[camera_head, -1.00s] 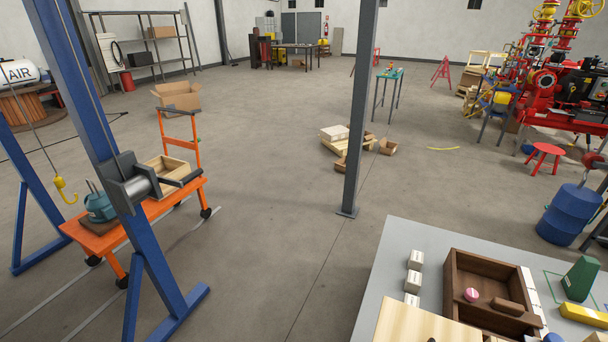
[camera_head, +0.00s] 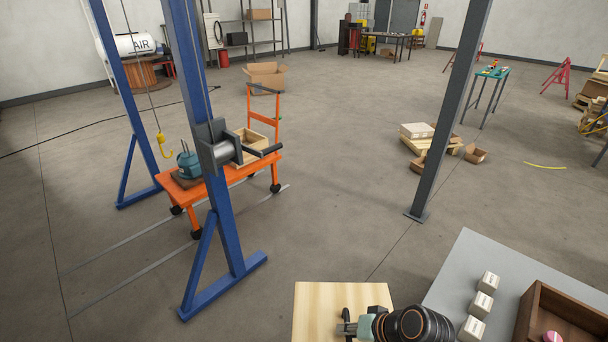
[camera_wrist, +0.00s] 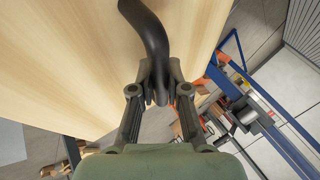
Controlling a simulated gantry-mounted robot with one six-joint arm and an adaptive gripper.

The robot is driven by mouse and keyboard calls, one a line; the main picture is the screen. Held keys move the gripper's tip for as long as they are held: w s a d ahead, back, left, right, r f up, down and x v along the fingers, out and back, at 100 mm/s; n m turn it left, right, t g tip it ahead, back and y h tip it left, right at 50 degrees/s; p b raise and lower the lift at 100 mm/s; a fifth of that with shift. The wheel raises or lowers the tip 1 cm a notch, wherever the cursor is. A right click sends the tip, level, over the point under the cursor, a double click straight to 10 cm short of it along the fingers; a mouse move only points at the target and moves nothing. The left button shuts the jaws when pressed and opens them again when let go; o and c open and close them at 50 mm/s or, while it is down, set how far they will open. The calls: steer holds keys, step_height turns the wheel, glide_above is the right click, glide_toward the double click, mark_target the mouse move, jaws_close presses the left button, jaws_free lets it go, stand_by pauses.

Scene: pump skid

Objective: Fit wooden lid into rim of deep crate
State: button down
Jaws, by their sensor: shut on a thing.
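The wooden lid (camera_head: 322,308) is a flat pale board with a black handle (camera_head: 346,318), at the bottom of the head view. My gripper (camera_head: 350,328) is shut on the handle. In the wrist view the fingertips (camera_wrist: 158,92) close around the curved black handle (camera_wrist: 148,30), and the lid (camera_wrist: 60,50) fills the upper left. The lid is held off the left edge of the grey table, clear of any crate. An open light-wood crate (camera_head: 249,148) stands on the orange cart; I cannot tell its depth.
The blue frame (camera_head: 222,190) with a hanging yellow hook (camera_head: 161,142) stands in front of the orange cart (camera_head: 212,188). A teal machine (camera_head: 189,163) shares the cart. A grey post (camera_head: 445,140) stands right of centre. The grey table (camera_head: 455,275) carries white boxes and a dark brown tray (camera_head: 536,310).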

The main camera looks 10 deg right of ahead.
steer(key=w+a+n+g+y, duration=0.1)
steer(key=w+a+n+g, duration=0.2)
steer(key=a, duration=1.3)
steer(key=s+r+p, duration=0.3)
steer(key=r+p, duration=0.8)
steer(key=p, duration=0.1)
steer(key=s+r+p, duration=0.2)
steer(key=r+p, duration=1)
steer(key=s+r+n+p, duration=0.1)
steer(key=s+r+p, duration=0.2)
steer(key=r+p, duration=0.8)
steer(key=shift+s+d+r+t+p, duration=0.25)
steer(key=shift+s+d+t+p, duration=0.15)
steer(key=shift+p, duration=0.5)
steer(key=shift+w+f, duration=0.1)
